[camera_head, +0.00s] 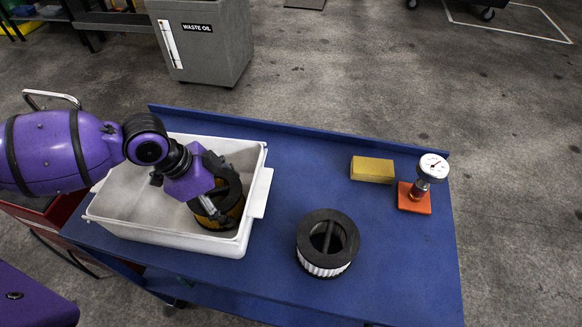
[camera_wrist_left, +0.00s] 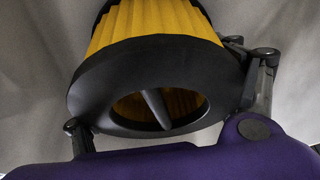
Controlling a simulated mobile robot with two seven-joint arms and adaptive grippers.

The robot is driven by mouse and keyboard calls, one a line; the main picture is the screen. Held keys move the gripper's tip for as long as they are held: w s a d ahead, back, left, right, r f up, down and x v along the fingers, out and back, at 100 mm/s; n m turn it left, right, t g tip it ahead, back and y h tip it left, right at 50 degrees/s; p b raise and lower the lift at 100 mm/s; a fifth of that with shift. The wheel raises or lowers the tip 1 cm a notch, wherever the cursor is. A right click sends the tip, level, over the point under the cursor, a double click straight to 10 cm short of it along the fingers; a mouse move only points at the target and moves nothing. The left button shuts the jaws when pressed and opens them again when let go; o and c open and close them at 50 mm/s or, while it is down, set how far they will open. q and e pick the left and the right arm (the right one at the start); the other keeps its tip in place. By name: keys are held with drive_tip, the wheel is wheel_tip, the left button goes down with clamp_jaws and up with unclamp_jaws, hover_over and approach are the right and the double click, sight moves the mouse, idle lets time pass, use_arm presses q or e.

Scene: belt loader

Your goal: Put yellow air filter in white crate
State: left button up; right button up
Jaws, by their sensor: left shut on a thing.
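The yellow air filter (camera_head: 230,214) is a pleated yellow cylinder with black end rings. It is inside the white crate (camera_head: 258,190), near the crate's right end. My left gripper (camera_head: 217,192) reaches down into the crate and is shut on the filter. In the left wrist view the yellow air filter (camera_wrist_left: 150,25) sits between the fingers, its black ring facing the camera, with pale crate surfaces behind it. I cannot tell whether the filter touches the crate floor. My right gripper is not in view.
The crate stands on a blue cart top (camera_head: 300,170) with a raised back edge. A white-pleated black filter (camera_head: 328,243), a yellow block (camera_head: 372,169) and a gauge on an orange base (camera_head: 414,197) stand to the right. A grey waste oil bin (camera_head: 215,45) is behind.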

use_arm(q)
drive_tip(key=o, duration=1.3)
drive_tip(key=shift+f, duration=0.1)
drive_tip(key=p+v, duration=0.1)
drive_tip(key=v, duration=1.1)
